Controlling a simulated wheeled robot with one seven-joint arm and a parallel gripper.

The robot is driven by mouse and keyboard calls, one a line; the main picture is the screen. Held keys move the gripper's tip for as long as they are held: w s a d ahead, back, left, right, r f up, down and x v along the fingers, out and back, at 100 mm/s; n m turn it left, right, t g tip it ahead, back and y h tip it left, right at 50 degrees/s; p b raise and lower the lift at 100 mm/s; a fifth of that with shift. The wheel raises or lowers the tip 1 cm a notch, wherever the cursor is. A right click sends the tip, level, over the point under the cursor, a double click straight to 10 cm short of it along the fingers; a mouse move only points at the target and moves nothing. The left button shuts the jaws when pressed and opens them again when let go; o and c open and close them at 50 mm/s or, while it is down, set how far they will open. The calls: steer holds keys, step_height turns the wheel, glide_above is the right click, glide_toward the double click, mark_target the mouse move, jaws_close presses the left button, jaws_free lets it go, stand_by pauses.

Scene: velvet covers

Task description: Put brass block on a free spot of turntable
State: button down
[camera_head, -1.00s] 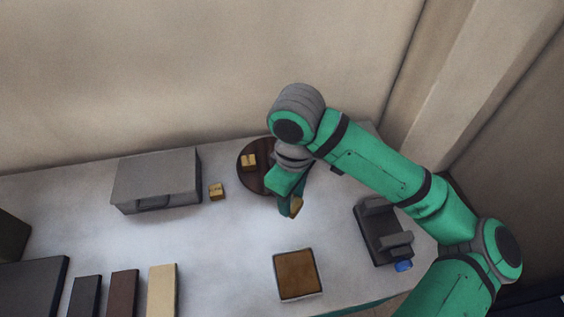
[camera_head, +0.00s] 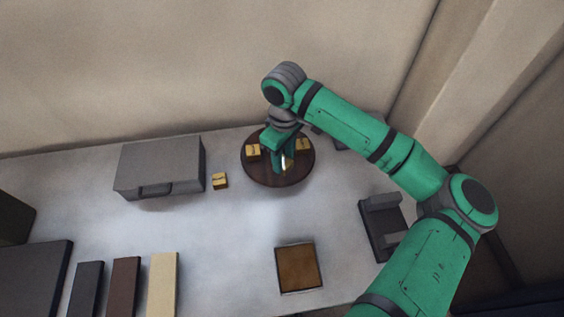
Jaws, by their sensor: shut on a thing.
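The turntable (camera_head: 270,180) is a dark brown round disc at the back of the table. One brass block (camera_head: 253,152) sits on its left part. Another brass block (camera_head: 304,145) shows on its right part, beside my gripper. A third brass block (camera_head: 220,181) lies on the table left of the turntable. My gripper (camera_head: 287,163) points down over the middle of the turntable, shut on a brass block (camera_head: 289,161) that is partly hidden by the fingers. I cannot tell whether the held block touches the disc. The front part of the disc is bare.
A grey case (camera_head: 160,167) stands at the back left. A brown square tray (camera_head: 298,268) lies in front of the turntable. A dark grey stand (camera_head: 381,225) is at the right. Several flat slabs (camera_head: 125,285) lie front left. The table's middle is clear.

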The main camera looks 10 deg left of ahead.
steer(key=shift+w+a+f, duration=0.35)
steer(key=shift+w+f, duration=0.25)
steer(key=shift+f, duration=0.2)
steer(key=f, duration=0.1)
steer(key=w+f, duration=0.1)
steer(key=f, duration=0.1)
steer(key=shift+s+a+f, duration=0.15)
steer(key=shift+s+f, duration=0.1)
steer(key=shift+f, duration=0.2)
steer(key=shift+f, duration=0.1)
steer(key=c, duration=1.2)
jaws_free()
step_height(320, 180, up, 12)
steer(key=shift+r, duration=0.1)
